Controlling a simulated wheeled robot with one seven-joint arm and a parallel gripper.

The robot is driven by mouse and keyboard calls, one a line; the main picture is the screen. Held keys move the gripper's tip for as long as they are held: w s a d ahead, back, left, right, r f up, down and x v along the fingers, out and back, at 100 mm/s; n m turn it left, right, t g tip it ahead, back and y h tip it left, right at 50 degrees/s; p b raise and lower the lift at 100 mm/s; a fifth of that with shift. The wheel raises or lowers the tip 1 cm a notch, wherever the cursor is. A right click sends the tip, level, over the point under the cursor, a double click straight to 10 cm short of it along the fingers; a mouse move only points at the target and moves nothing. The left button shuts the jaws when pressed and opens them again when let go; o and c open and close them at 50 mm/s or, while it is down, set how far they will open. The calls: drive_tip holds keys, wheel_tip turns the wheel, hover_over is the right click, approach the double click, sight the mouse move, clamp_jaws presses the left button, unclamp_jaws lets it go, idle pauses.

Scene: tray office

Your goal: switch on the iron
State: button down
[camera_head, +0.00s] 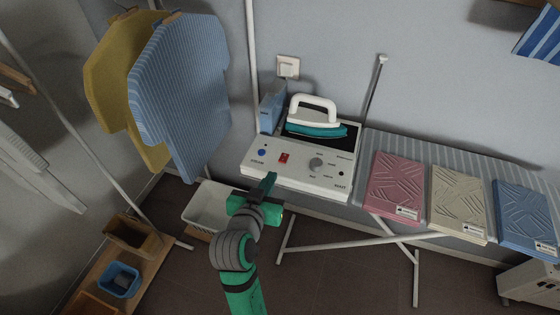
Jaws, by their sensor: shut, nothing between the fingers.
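The iron (317,119), with a white handle and a teal body, rests on the back of a white base unit (262,175) at the left end of the ironing board. The unit's sloped front panel carries a red rocker switch (284,158), a blue button (262,152), a grey round dial (316,164) and a small dark dot at the right. Whether the switch is on cannot be told. My gripper (270,179) is shut and empty, just in front of the panel's lower edge and below the red switch. It looks apart from the switch.
Folded pink (394,188), cream (458,203) and blue (525,218) cloths lie on the striped board (428,160). A yellow shirt (112,75) and a blue striped shirt (181,90) hang at left. A white basket (206,207) stands below. A wall socket (288,66) is behind.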

drive_tip(key=shift+m+h, duration=0.3)
drive_tip(key=shift+m, duration=0.2)
drive_tip(key=r, duration=0.1)
drive_tip(key=w+r, duration=0.1)
drive_tip(key=r, duration=0.2)
drive_tip(key=shift+w, duration=0.25)
drive_tip(key=shift+f, duration=0.1)
hover_over(280, 168)
wheel_tip(280, 168, down, 4)
drive_tip(key=shift+w+d+r, duration=0.1)
drive_tip(key=shift+w+r, duration=0.05)
drive_tip(key=shift+r, duration=0.1)
wheel_tip(280, 168, down, 2)
drive_tip(key=shift+f, duration=0.25)
drive_tip(key=shift+s+f, duration=0.2)
drive_tip(key=shift+f, duration=0.6)
